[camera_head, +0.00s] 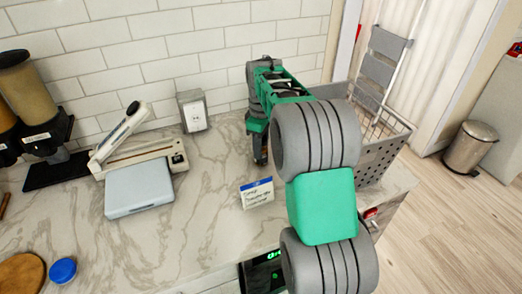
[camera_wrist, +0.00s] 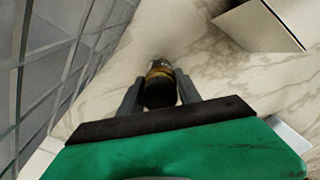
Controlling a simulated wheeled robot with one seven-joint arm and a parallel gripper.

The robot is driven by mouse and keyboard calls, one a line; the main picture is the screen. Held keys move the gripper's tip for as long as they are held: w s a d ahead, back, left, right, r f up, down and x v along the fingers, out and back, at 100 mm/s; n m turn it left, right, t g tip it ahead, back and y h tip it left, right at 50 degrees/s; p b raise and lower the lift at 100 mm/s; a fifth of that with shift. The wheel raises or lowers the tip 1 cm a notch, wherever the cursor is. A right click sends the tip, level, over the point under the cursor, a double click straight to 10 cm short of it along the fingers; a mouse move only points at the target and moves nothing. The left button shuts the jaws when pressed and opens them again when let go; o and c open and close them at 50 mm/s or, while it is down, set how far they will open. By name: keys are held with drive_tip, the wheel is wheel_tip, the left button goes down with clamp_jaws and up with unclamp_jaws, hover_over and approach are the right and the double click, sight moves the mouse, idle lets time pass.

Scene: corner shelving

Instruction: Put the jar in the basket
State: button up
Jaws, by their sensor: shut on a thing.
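My gripper (camera_head: 258,142) is in the head view, pointing down over the marble counter near the tiled wall. It is shut on the jar, a small thing with a dark top and an amber-brown body, seen between the fingers in the wrist view (camera_wrist: 160,90). In the head view only a little of the jar (camera_head: 262,160) shows below the fingers. I cannot tell whether it touches the counter. The grey basket (camera_head: 385,160), with perforated walls, stands at the counter's right end, to the right of my gripper. My arm hides its left part.
A small sign card (camera_head: 257,193) stands on the counter in front of my gripper. A scale (camera_head: 139,191) and a white sealer-like device (camera_head: 140,150) are to the left, by dark dispensers (camera_head: 38,135). A blue lid (camera_head: 63,270) lies front left. A bin (camera_head: 470,147) stands on the floor.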

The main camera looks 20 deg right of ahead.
clamp_jaws()
